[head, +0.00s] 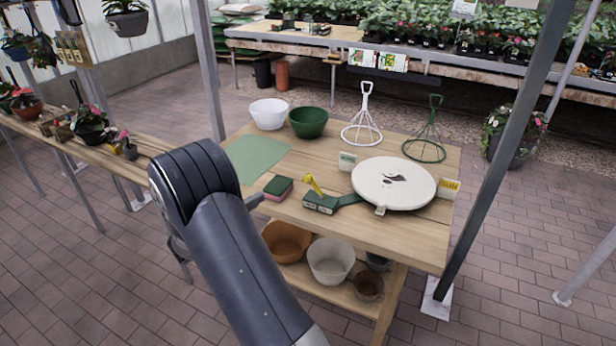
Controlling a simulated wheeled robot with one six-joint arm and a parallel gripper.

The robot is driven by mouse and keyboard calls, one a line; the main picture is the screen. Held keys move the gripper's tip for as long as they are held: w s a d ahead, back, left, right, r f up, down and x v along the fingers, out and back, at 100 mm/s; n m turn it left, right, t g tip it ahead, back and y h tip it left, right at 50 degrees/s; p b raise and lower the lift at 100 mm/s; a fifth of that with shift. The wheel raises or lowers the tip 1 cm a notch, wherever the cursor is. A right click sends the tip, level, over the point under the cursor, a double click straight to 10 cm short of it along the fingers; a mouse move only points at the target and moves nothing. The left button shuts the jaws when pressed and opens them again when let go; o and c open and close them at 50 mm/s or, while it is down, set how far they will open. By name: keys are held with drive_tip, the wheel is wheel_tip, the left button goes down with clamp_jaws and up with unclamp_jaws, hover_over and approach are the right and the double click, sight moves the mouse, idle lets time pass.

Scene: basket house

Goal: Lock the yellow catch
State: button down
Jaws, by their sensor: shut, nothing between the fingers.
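The yellow catch (313,184) is a small lever that stands up at a tilt from a dark green block (320,203) on the wooden table. A dark green bar joins the block to a round white lid-like disc (394,183) with a dark mark on it. The catch is not lying flat on the block. My gripper (255,201) is mostly hidden behind my arm. Only a small dark tip shows beside the table's left front edge. It is shut and empty, left of the catch and apart from it.
A green and pink sponge (278,188) lies left of the block. A green mat (255,157), white bowl (269,113), green bowl (308,122) and white (362,132) and green (425,150) wire stands are behind. A grey post (497,150) rises at right.

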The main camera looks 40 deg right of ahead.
drive_tip(key=shift+w+d+f+t+h, duration=0.15)
drive_tip(key=shift+w+d+f+t, duration=0.05)
drive_tip(key=shift+w+d, duration=0.2)
drive_tip(key=shift+w+d+f+t+h, duration=0.15)
drive_tip(key=shift+w+d+f+t, duration=0.1)
drive_tip(key=shift+w, duration=0.2)
drive_tip(key=shift+d+r, duration=0.1)
drive_tip(key=shift+g, duration=0.25)
drive_tip(key=d, duration=0.3)
drive_tip(key=w+d+p, duration=0.1)
drive_tip(key=d, duration=0.2)
drive_tip(key=d+p, duration=0.1)
drive_tip(key=d, duration=0.3)
drive_tip(key=shift+w+r, duration=0.15)
drive_tip(key=shift+w, duration=0.1)
drive_tip(key=s, duration=0.2)
drive_tip(key=s+d+p, duration=0.1)
drive_tip(key=shift+s+d+r, duration=0.1)
drive_tip(key=shift+s+d, duration=0.05)
drive_tip(key=shift+s, duration=0.2)
